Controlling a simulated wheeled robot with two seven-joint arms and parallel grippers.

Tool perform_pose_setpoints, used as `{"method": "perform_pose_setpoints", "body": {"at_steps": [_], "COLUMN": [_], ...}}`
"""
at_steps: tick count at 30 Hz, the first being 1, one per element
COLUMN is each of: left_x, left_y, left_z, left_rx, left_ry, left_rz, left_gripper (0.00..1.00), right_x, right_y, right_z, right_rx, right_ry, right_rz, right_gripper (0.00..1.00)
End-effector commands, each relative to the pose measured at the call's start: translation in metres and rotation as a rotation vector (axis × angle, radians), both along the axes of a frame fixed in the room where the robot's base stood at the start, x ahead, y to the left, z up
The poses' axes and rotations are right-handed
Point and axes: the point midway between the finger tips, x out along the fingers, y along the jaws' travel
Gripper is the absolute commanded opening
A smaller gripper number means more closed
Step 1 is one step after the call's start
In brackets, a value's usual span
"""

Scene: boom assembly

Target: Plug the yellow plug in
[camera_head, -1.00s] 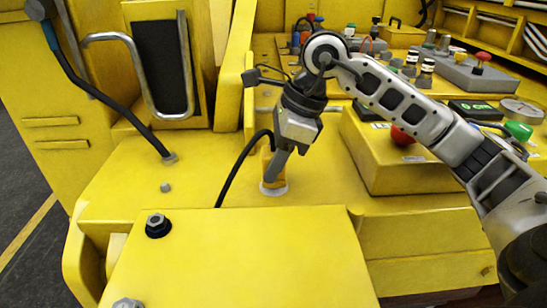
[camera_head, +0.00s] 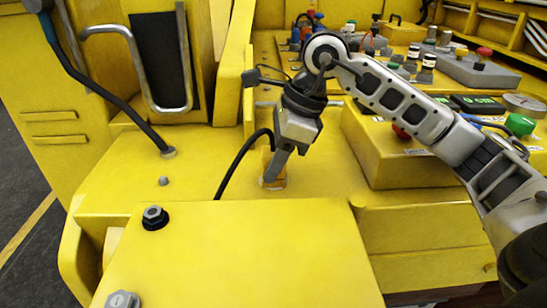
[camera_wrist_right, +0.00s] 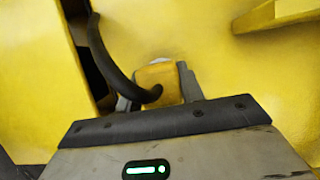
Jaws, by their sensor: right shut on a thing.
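The yellow plug (camera_head: 267,158) has a thick black cable curving from it down to the deck. My right gripper (camera_head: 272,178) points down, shut on the plug, with its grey fingers on either side. In the right wrist view the plug (camera_wrist_right: 157,80) sits between the fingers, with the cable in front. A pale round socket (camera_head: 273,184) shows at the fingertips on the yellow deck, mostly hidden by gripper and plug. The plug appears at or over this socket; I cannot tell how deep it sits. My left gripper is not in view.
A yellow control box (camera_head: 400,160) with buttons stands to the right of the gripper. A metal handle (camera_head: 150,108) and another cable (camera_head: 95,92) are at the left.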

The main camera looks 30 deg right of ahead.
Motion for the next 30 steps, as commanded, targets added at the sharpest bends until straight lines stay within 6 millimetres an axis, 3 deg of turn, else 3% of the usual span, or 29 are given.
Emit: {"method": "perform_pose_setpoints", "body": {"at_steps": [1,2,4,16,19,30], "left_x": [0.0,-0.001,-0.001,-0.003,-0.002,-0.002], "left_y": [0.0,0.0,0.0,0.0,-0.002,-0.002], "left_z": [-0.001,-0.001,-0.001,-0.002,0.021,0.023], "left_rx": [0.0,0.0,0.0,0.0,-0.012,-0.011], "left_ry": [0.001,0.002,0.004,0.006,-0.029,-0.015], "left_rz": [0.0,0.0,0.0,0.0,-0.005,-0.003], "left_gripper": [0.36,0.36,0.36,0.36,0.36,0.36], "right_x": [0.0,0.0,0.0,0.0,0.0,-0.018], "right_y": [0.0,0.0,0.0,0.0,0.0,-0.03], "right_z": [-0.001,-0.001,-0.001,-0.001,0.0,0.088], "right_rx": [-0.002,-0.002,-0.002,-0.001,-0.001,0.0], "right_ry": [0.003,0.003,0.003,0.004,0.003,-0.003], "right_rz": [0.001,0.001,0.001,0.001,0.001,-0.002], "right_gripper": [0.11,0.44,0.63,0.63,0.63,0.63]}}
